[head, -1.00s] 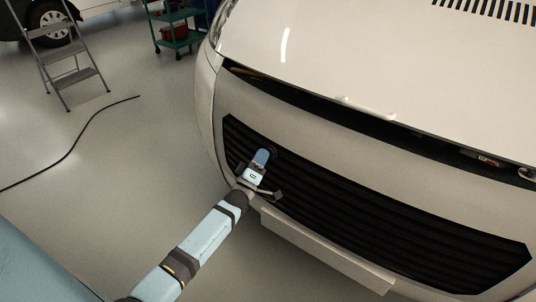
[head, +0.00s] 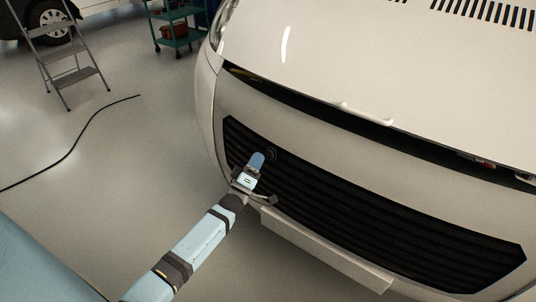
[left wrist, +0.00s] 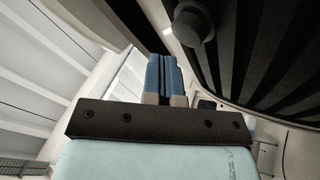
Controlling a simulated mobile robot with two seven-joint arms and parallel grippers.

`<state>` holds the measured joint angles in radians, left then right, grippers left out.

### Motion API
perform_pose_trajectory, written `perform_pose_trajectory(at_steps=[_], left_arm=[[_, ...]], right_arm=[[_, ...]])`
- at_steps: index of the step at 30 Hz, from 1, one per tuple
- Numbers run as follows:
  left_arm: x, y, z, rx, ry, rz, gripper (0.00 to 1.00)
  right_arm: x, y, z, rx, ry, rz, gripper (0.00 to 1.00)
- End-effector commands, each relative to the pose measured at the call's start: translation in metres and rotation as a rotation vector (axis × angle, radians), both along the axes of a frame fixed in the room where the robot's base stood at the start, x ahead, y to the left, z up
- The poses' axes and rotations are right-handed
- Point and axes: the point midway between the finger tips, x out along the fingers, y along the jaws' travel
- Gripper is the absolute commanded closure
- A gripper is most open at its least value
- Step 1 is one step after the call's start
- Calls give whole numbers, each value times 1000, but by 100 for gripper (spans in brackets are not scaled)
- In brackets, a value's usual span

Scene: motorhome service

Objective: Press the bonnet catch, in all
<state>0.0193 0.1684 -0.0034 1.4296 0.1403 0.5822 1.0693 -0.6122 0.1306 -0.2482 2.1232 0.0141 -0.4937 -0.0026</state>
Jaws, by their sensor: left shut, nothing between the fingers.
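A round dark knob (head: 270,154), which looks like the bonnet catch, sits at the upper left of the black grille (head: 380,205). It also shows in the left wrist view (left wrist: 192,22), sticking out from the grille just above and right of my fingertips. My left gripper (head: 257,158) is shut and empty, with its blue fingertips just left of the knob. A small gap seems to show between them. The gripper's fingers show pressed together in the left wrist view (left wrist: 165,75). The white bonnet (head: 330,60) has a dark gap along its front edge. My right gripper is out of view.
The white bumper and number plate (head: 320,250) are below the grille. A step ladder (head: 70,60) and a green trolley (head: 175,28) stand at the back left. A black cable (head: 75,140) lies on the open grey floor.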

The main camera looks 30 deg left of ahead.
Motion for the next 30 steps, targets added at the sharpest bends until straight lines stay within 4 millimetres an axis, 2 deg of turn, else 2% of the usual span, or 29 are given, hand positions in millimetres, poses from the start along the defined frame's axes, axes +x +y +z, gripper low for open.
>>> perform_pose_trajectory(at_steps=[3, 13, 30], left_arm=[[-12, 2, 8, 1, 1, 0, 100], [-39, 8, 15, 1, 1, 0, 100], [-41, 8, 14, 1, 0, 0, 100]], right_arm=[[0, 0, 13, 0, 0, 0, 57], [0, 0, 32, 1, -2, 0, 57], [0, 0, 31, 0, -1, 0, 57]])
